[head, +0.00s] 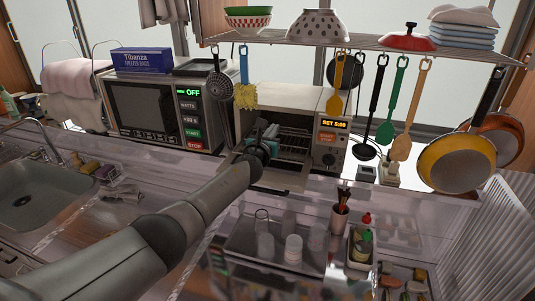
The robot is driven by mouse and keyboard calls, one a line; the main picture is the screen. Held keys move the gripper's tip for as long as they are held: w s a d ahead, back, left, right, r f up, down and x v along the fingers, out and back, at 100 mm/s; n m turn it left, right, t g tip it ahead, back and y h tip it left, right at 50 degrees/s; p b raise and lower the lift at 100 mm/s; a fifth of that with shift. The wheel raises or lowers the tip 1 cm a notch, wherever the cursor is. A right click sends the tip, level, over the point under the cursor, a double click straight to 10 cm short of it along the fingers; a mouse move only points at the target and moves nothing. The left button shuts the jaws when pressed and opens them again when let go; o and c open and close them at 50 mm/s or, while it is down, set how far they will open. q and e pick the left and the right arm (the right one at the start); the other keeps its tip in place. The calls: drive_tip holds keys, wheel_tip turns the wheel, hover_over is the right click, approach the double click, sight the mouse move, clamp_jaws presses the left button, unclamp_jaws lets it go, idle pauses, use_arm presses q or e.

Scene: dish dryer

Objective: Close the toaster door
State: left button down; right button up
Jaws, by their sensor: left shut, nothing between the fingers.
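The toaster (333,133) is a pale box oven at the back centre, with a lit "SET 5:00" display on its right panel. Its door (278,180) is open, folded down at the front, and the wire rack inside shows. My left gripper (258,147) is at the left part of the toaster opening, above the lowered door. It is shut with nothing in it. The gripper and forearm cover the left part of the door, and I cannot tell whether the fingers touch it. My right gripper is not in view.
A microwave (150,112) stands left of the toaster. Utensils, including a yellow spatula (334,100), hang from the shelf (300,40) in front of the toaster. Pans (457,164) hang at the right.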

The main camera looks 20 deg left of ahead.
use_arm(q)
drive_tip(key=s+f+p, duration=0.1)
drive_tip(key=s+p, duration=0.2)
drive_tip(key=s, duration=0.5)
drive_tip(key=shift+s+f, duration=0.3)
drive_tip(key=shift+f, duration=0.05)
